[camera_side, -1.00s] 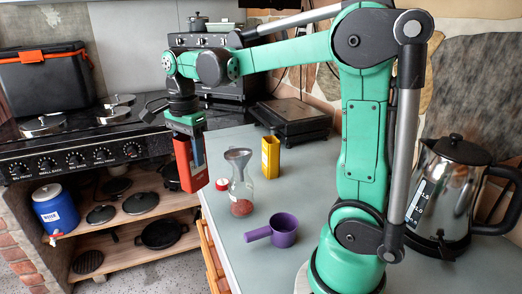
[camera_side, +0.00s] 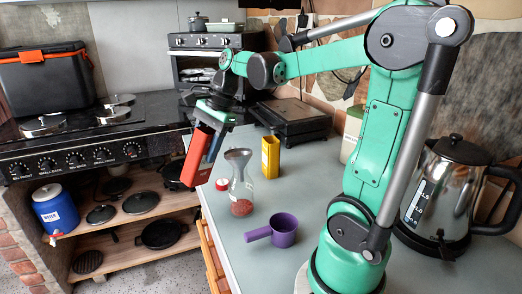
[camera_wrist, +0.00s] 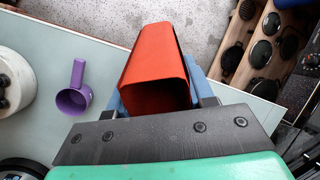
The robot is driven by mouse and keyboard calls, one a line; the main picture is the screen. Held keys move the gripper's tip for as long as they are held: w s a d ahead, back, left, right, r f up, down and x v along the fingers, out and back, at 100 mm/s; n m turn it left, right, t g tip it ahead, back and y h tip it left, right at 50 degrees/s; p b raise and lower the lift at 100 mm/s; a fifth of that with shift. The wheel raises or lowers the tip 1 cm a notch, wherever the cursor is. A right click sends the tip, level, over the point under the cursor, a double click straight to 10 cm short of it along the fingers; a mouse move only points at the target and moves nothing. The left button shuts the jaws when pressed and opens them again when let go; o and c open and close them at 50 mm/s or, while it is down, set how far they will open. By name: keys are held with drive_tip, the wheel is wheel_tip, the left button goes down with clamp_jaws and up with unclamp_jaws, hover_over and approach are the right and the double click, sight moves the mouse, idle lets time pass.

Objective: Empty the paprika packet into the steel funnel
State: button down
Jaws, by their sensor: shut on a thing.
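The red paprika packet (camera_side: 198,158) is held in the air by my gripper (camera_side: 209,141), just left of the steel funnel. It is tilted, its upper end leaning right and its lower end pointing down-left. The steel funnel (camera_side: 238,154) sits in the neck of a clear glass bottle (camera_side: 243,188) with red powder at its bottom. The packet and funnel appear apart. In the wrist view the packet (camera_wrist: 155,65) shows an open near end with a dark inside, between my blue fingers; its contents cannot be made out. The funnel is not visible there.
The counter's left edge is close to the bottle.

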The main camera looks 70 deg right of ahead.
drive_tip(key=shift+s+d+t+y, duration=0.3)
drive_tip(key=shift+t+y, duration=0.1)
drive_tip(key=shift+s+d+r, duration=0.1)
drive_tip(key=shift+d, duration=0.05)
drive_tip(key=shift+s+d+r+t+y, duration=0.4)
drive_tip(key=shift+r+t+y, duration=0.1)
drive_tip(key=shift+t+y, duration=0.15)
drive_tip(key=shift+s+r+t+y, duration=0.1)
drive_tip(key=shift+r+t+y, duration=0.35)
drive_tip(key=shift+t, duration=0.1)
drive_tip(key=shift+f+t+y, duration=0.6)
drive_tip(key=shift+f+t, duration=0.1)
drive_tip(key=shift+f, duration=0.05)
drive_tip(key=shift+d+r, duration=0.1)
drive_tip(key=shift+r, duration=0.05)
drive_tip(key=shift+s+r+t+y+p, duration=0.15)
drive_tip(key=shift+r+t+y+p, duration=0.25)
drive_tip(key=shift+t+y, duration=0.8)
drive_tip(key=shift+s+d+f+t+y, duration=0.2)
drive_tip(key=shift+f+t+y, duration=0.15)
drive_tip(key=shift+t+y, duration=0.35)
drive_tip(key=shift+s+d+r+t+y, duration=0.15)
drive_tip(key=shift+r+t+y, duration=0.1)
drive_tip(key=shift+t+y, duration=0.35)
